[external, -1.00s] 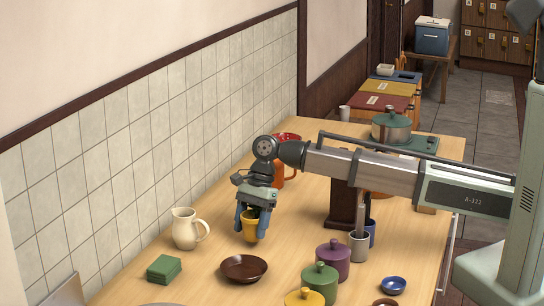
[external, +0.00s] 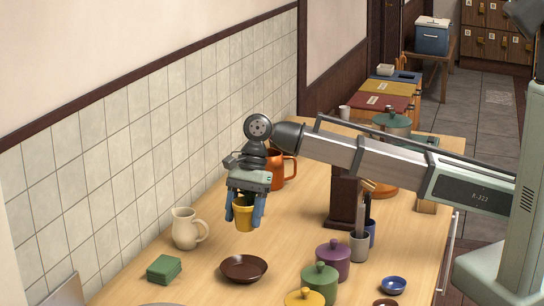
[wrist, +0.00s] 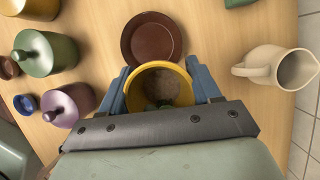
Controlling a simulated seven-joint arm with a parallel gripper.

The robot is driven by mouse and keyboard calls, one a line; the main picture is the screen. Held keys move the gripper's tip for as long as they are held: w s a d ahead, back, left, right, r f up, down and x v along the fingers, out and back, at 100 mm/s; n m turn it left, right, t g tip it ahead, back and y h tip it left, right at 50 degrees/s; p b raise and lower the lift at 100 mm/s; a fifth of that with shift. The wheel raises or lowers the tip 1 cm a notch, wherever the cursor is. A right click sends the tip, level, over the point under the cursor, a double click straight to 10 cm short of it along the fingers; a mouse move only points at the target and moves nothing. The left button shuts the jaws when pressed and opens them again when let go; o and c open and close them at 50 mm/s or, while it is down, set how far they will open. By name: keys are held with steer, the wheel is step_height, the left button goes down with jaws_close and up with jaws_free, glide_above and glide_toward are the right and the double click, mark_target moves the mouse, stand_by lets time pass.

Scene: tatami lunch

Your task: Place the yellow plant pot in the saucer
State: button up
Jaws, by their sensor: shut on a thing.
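The yellow plant pot (external: 244,216) is upright between the blue fingers of my gripper (external: 244,212), which is shut on it. In the external view the pot appears held above the table. In the wrist view the pot (wrist: 160,88) shows from above, with brown soil and a bit of green inside, a finger on each side. The brown saucer (external: 244,268) lies empty on the table, nearer the external camera than the pot. In the wrist view the saucer (wrist: 151,35) is just beyond the pot, its near edge partly hidden by the pot's rim.
A cream pitcher (external: 186,228) stands left of the pot, by the tiled wall. A green block stack (external: 164,268) lies left of the saucer. Purple (external: 333,260), green (external: 320,283) and yellow (external: 304,298) lidded jars stand to its right. A blue bowl (external: 393,285) is further right.

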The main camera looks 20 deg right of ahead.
glide_above(243, 274)
steer(key=shift+n, duration=0.4)
steer(key=shift+f, duration=4.65)
steer(key=shift+f, duration=0.1)
steer(key=o, duration=0.9)
steer(key=v, duration=1.2)
steer(key=shift+w+a, duration=0.25)
